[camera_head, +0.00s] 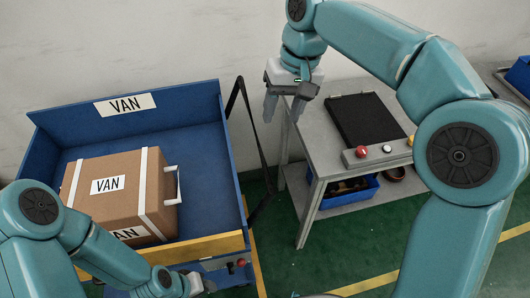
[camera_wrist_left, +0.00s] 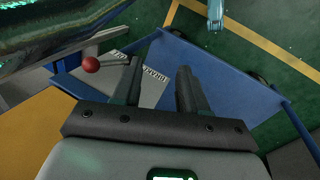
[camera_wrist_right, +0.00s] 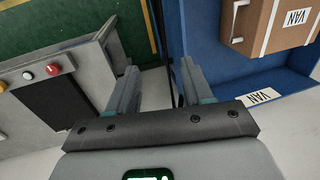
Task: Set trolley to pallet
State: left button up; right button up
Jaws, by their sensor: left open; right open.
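The blue trolley (camera_head: 62,128) with a yellow front edge stands at the left in the head view. A brown case (camera_head: 120,205) with white straps, a white handle and VAN labels sits in it. A lever with a red knob (camera_head: 241,263) is low on its front; the knob (camera_wrist_left: 91,64) also shows in the left wrist view, left of a white lettered plate (camera_wrist_left: 150,88). My left gripper (camera_wrist_left: 159,70) is open and empty over the plate, apart from the knob. My right gripper (camera_head: 283,114) is open and empty beside the grey table. I cannot identify a pallet.
The grey table (camera_head: 328,170) carries a black panel (camera_head: 366,122) and red, white and yellow buttons. A blue bin (camera_head: 345,195) is on its lower shelf. Green floor with yellow lines is clear in front.

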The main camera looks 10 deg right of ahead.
aim_at(266, 164)
jog(key=a+f, duration=0.1)
jog(key=f, duration=0.4)
jog(key=a+f, duration=0.1)
jog(key=f, duration=0.4)
jog(key=s+a+f, duration=0.1)
jog(key=f, duration=0.3)
jog(key=shift+a+f, duration=0.15)
jog(key=shift+f, duration=0.7)
jog(key=shift+s+a+r, duration=0.1)
jog(key=shift+s, duration=0.05)
jog(key=shift+w, duration=0.2)
jog(key=c, duration=0.7)
grip_shut()
